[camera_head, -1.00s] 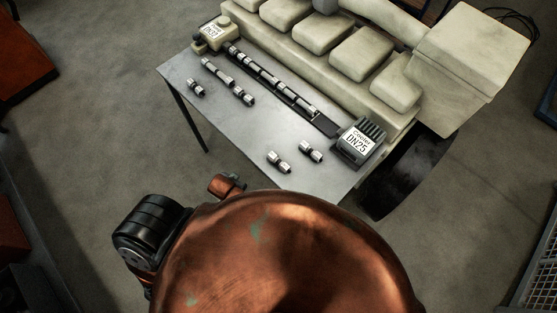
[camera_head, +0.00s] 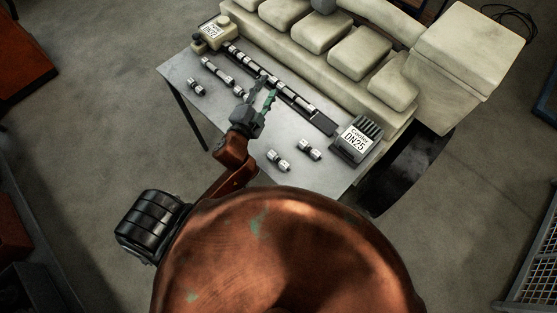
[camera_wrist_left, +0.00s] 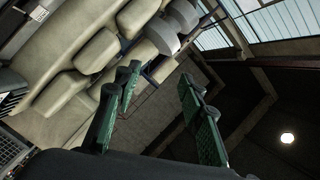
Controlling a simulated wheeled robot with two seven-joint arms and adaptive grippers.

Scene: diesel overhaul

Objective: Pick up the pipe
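Two grey, pipe-like pieces lie on the metal table (camera_head: 185,66). A shorter pipe (camera_head: 217,72) with end fittings lies on the left part, and a long segmented pipe (camera_head: 250,64) lies in a dark strip beside the engine. I cannot tell which one the task names. My left gripper (camera_head: 265,88), with green fingers, is over the table's middle, overlapping part of the long pipe in the head view. In the left wrist view its fingers (camera_wrist_left: 158,82) are spread with nothing between them. No pipe is clear in that view. My right gripper is not in view.
Small fittings lie on the table at left (camera_head: 195,87) and near the front (camera_head: 278,161). A grey box labelled DN25 (camera_head: 357,141) stands at the right end, and a cream labelled box (camera_head: 214,32) at the far left. A cream engine block (camera_head: 360,55) stands behind.

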